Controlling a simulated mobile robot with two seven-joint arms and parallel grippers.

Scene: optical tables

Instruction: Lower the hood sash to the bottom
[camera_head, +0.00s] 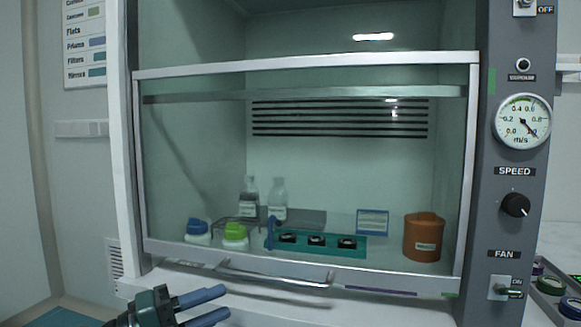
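The hood sash is a clear pane in a pale metal frame (305,63), and it covers most of the hood opening. Its bottom rail (400,277) is low, close above the front sill; I cannot tell how large the gap under it is. A bar handle (275,280) sticks out from the left-middle of that rail. My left gripper (226,303) is in front of the hood, below and left of the handle. Its two blue fingers are apart with nothing between them, and do not appear to touch the handle. My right gripper is out of view.
Behind the glass stand bottles (278,203), a teal rack (350,245) and an orange container (424,238). The right post carries a gauge (522,121), a speed knob (516,205) and a fan switch (505,288). Coloured-lid containers (550,286) stand at the lower right.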

